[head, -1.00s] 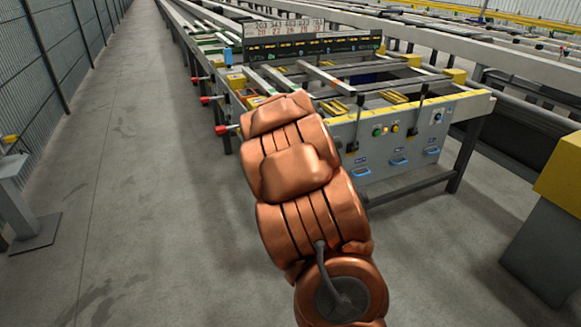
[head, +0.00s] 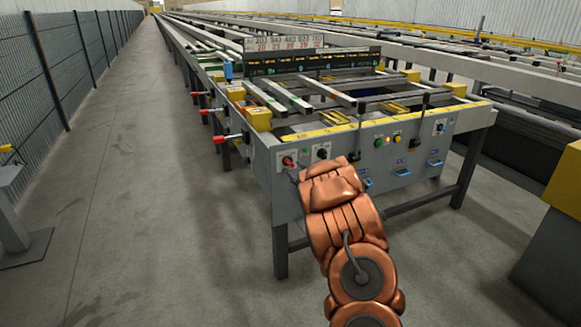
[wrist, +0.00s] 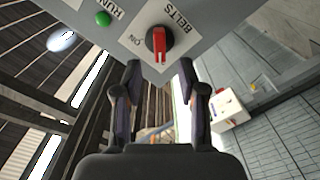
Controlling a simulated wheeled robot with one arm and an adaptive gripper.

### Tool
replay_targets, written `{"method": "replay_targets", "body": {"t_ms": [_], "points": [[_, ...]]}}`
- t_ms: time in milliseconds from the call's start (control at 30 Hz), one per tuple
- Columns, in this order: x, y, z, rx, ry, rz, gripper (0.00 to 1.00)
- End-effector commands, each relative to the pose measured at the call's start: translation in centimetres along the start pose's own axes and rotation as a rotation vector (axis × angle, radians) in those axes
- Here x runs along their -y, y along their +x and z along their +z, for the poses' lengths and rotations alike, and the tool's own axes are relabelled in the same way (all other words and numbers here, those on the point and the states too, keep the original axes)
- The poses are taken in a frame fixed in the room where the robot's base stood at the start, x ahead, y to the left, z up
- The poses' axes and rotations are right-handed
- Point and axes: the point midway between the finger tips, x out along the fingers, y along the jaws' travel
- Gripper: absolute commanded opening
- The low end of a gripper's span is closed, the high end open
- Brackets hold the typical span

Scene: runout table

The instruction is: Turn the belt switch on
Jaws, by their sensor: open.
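The belt switch (wrist: 159,42) shows in the wrist view as a red handle on a dark round base, on a white plate lettered BELTS and ON. The picture shows the plate tilted, with ON to the left of the handle. The handle's red bar points down toward my gripper (wrist: 159,68). My gripper is open, its two dark fingertips just below the handle, one to each side, with nothing held. I cannot tell whether they touch it. In the head view a red knob on a white plate (head: 288,161) looks like this switch; my arm hides most of my gripper there.
A green lamp (wrist: 103,18) marked RUN is left of the switch. A black knob (head: 322,153), lit buttons (head: 379,142) and blue handles (head: 402,172) are along the panel. Red-tipped levers (head: 218,139) stick out at the table's left side.

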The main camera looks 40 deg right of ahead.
Motion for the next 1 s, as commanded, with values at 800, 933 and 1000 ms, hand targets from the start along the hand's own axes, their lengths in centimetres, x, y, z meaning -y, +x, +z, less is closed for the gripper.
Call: {"method": "replay_targets", "body": {"t_ms": [800, 933, 1000], "points": [[0.0, 5.6, 0.0, 0.002, -0.001, 0.000, 0.41], [0.0, 5.6, 0.0, 0.002, -0.001, 0.000, 0.41], [0.0, 5.6, 0.0, 0.002, 0.000, 0.000, 0.41]]}}
